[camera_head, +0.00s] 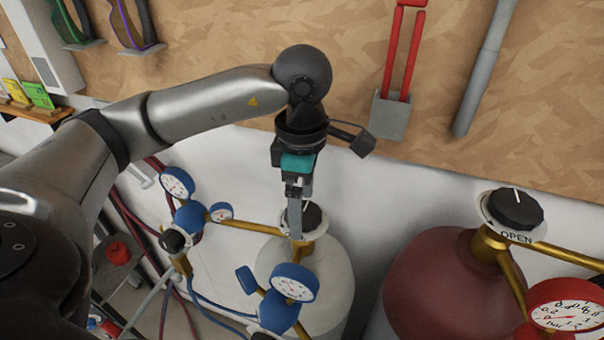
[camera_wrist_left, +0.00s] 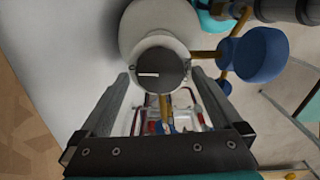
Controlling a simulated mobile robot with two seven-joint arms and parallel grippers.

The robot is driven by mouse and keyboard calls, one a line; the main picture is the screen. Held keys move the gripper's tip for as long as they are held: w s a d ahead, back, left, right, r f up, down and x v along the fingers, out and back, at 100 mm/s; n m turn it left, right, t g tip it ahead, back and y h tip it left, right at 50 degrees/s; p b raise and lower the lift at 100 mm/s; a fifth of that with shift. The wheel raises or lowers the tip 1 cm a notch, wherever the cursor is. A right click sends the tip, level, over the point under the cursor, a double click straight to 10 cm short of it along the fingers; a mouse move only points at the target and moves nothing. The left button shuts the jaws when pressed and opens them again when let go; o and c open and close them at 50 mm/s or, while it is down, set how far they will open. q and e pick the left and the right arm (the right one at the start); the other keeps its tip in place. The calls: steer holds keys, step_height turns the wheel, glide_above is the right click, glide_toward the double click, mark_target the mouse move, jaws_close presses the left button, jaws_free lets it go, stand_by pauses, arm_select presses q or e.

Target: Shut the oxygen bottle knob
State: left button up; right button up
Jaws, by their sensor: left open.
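A black round knob (camera_head: 312,214) with a white pointer line sits on a pale collar on top of a white bottle (camera_head: 335,275) with blue-backed gauges. No label naming the gas shows on it. My left gripper (camera_head: 297,222) points down at this knob and partly hides it in the head view. In the left wrist view, the knob (camera_wrist_left: 162,72) lies ahead, between and beyond the two open fingers (camera_wrist_left: 163,88). I see no clear contact. My right gripper is not in view.
A red bottle (camera_head: 435,285) with a black knob (camera_head: 515,209) marked OPEN stands to the right. Blue-backed gauges (camera_head: 293,283) and brass pipes crowd around the white bottle. A wooden board (camera_head: 440,130) with hanging tools is behind.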

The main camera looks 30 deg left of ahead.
arm_select(q)
step_height(320, 180, up, 15)
steer(key=p, duration=0.2)
steer(key=shift+f, duration=0.15)
stand_by(0.7)
